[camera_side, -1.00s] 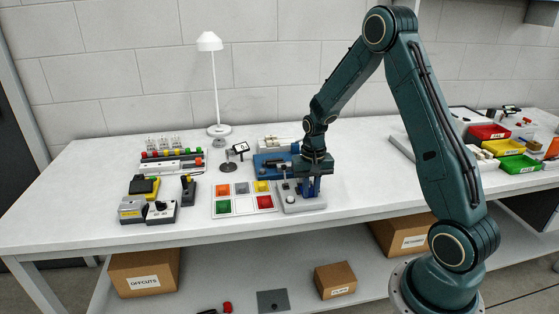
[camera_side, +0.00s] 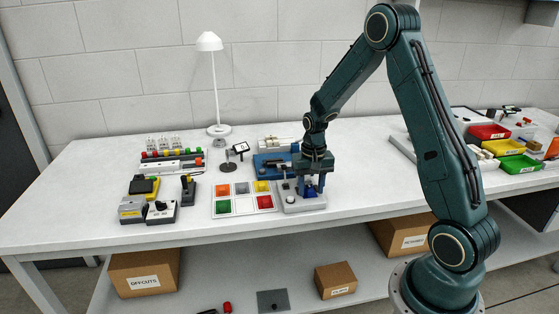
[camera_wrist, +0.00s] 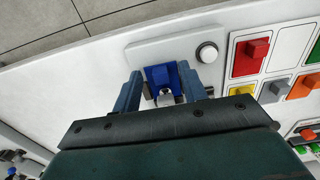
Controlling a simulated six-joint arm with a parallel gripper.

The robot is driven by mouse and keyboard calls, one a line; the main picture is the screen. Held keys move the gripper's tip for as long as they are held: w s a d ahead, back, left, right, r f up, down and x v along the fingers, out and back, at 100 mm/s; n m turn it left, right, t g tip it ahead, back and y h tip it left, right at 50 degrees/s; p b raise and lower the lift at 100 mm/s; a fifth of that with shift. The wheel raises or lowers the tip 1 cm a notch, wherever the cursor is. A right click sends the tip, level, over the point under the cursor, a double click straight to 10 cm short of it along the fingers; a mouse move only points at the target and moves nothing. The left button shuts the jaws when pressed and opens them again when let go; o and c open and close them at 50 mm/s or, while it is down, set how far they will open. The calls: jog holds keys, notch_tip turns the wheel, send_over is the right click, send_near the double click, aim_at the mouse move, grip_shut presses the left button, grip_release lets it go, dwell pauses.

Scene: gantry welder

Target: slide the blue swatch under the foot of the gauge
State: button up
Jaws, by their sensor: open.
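The blue swatch (camera_wrist: 157,76) shows in the wrist view between my fingers, over the grey base of the gauge (camera_wrist: 150,45). A metal part, perhaps the gauge's foot, shows close to the swatch's near edge. Whether the swatch lies under the foot, I cannot tell. My gripper (camera_wrist: 160,90) is open, with one finger on each side of the swatch. In the side view my gripper (camera_side: 312,188) is low over the gauge base (camera_side: 302,204), and it hides most of the gauge and the swatch.
A white swatch board (camera_side: 243,211) with red, green, orange, yellow and grey swatches lies left of the gauge. A blue device (camera_side: 268,167) stands close behind. Control boxes (camera_side: 161,212) and a lamp (camera_side: 214,90) are further left. The front bench strip is clear.

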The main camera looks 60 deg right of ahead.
notch_tip(320, 180, up, 13)
dwell(0.6)
jog(key=shift+r, duration=0.1)
dwell(0.4)
jog(key=s+a+r+n+t, duration=0.35)
jog(key=s+a+r, duration=0.35)
jog(key=a+r, duration=0.3)
jog(key=s+a+n+t, duration=0.2)
jog(key=s+a+n, duration=0.3)
jog(key=s+a, duration=0.3)
jog(key=s, duration=0.4)
jog(key=shift+s+a+r, duration=0.25)
jog(key=shift+s+a, duration=0.05)
jog(key=shift+s, duration=0.1)
jog(key=shift+n, duration=0.25)
